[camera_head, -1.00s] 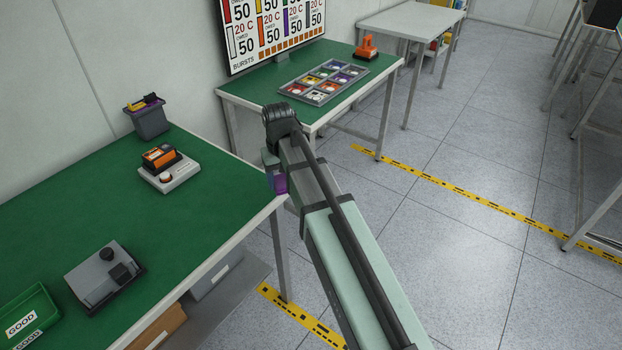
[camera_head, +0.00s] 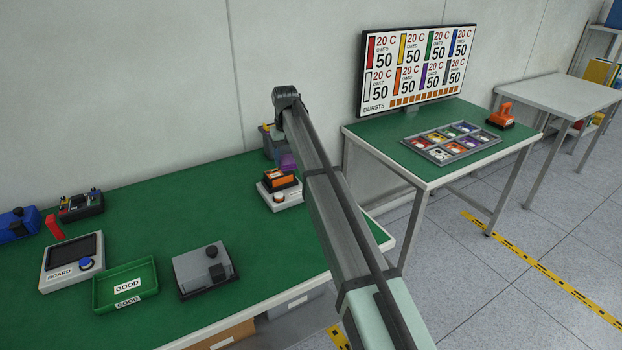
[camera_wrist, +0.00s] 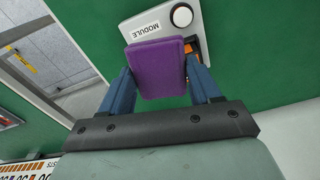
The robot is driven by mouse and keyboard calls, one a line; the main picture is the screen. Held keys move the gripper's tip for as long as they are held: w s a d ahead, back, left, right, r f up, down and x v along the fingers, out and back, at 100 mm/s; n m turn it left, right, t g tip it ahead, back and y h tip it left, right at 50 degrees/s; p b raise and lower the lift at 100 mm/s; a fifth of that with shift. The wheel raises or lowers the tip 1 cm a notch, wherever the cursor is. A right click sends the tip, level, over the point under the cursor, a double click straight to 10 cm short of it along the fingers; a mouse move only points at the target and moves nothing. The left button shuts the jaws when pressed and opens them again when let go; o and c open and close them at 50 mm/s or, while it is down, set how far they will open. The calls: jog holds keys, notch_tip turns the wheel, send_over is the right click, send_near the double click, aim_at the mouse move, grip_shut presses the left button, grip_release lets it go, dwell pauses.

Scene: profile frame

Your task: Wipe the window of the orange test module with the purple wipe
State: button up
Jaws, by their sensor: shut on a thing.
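The purple wipe (camera_wrist: 158,68) is held between the two blue fingers of my gripper (camera_wrist: 158,88) in the wrist view. In the head view the wipe (camera_head: 287,162) shows beside the end of my arm, just above the orange test module (camera_head: 281,178). The module sits on a white base (camera_head: 283,197) with a round button. In the wrist view the wipe hides most of the module; only an orange strip (camera_wrist: 194,46) shows to its right, and the base (camera_wrist: 216,20) reads MODULE. The module's window is hidden there. I cannot tell whether the wipe touches it.
A grey bin (camera_head: 266,138) stands behind the module, partly hidden by my arm. A grey box (camera_head: 206,272), a green GOOD tray (camera_head: 100,291) and a BOARD device (camera_head: 58,256) stand to the left. The green bench (camera_head: 190,215) is clear between them and the module.

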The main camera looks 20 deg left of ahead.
send_near(289, 172)
jog(key=w+a+r, duration=0.2)
jog(key=w+a, duration=0.1)
jog(key=shift+f+n, duration=0.55)
jog(key=shift+f, duration=1.25)
jog(key=shift+f+n, duration=0.55)
jog(key=shift+f, duration=1.95)
jog(key=shift+s+d, duration=0.6)
jog(key=shift+s, duration=0.1)
jog(key=shift+c, duration=0.4)
jog(key=shift+s+d, duration=0.8)
jog(key=shift+w+a+r, duration=0.15)
jog(key=shift+w+a, duration=1.4)
jog(key=shift+w, duration=0.05)
notch_tip(289, 172, up, 8)
jog(key=shift+s+d, duration=0.1)
